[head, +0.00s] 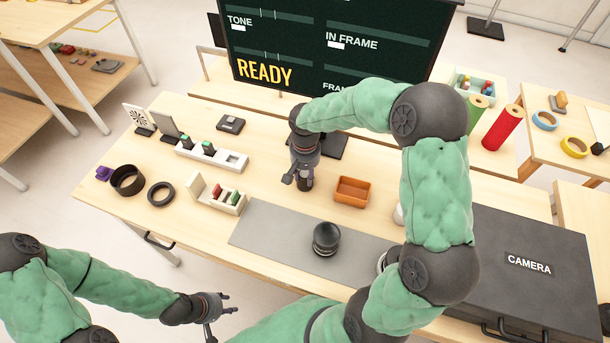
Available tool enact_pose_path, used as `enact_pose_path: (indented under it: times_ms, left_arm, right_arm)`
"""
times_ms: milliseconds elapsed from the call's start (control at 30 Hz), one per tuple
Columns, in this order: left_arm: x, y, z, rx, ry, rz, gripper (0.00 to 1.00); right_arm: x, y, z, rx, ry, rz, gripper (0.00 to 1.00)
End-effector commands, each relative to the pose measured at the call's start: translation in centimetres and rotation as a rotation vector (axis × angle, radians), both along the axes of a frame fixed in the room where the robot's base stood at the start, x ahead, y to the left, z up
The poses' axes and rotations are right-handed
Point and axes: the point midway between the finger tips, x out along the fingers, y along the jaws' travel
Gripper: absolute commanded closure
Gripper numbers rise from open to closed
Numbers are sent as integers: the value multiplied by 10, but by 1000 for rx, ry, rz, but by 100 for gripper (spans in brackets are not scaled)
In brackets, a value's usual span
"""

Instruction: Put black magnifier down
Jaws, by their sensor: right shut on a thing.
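My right gripper (298,178) reaches down over the middle of the table and is shut on a small dark thing (306,184), which looks like the black magnifier. The gripper hides most of it, and I cannot tell whether its base touches the table. My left gripper (230,304) is open and empty, low in front of the table's near edge. A black round lens-like piece (326,238) stands on the grey mat (268,232), nearer than the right gripper and apart from it.
An orange tray (352,191) is close right of the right gripper. White slotted holders (228,160) and black rings (160,193) are to the left. A black camera case (530,265) fills the right. A screen (335,45) stands behind. Bare wood shows around the gripper.

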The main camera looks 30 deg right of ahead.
Motion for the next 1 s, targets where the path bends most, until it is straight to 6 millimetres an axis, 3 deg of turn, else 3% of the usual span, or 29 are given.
enact_pose_path:
  times_ms: [367, 400, 467, 833, 1000]
  left_arm:
    - [0, 0, -3, 0, 0, 0, 60]
    - [0, 0, -2, 0, 0, 0, 60]
    - [0, 0, -2, 0, 0, 0, 60]
    - [0, 0, 0, 0, 0, 0, 60]
    - [0, 0, 8, 0, 0, 0, 60]
  right_arm:
    - [0, 0, -3, -1, -2, -1, 100]
    - [0, 0, -2, -1, -2, -1, 56]
    - [0, 0, -2, -1, -2, -1, 44]
    - [0, 0, 0, -1, -2, -1, 44]
    - [1, 0, 20, -2, -4, 0, 44]
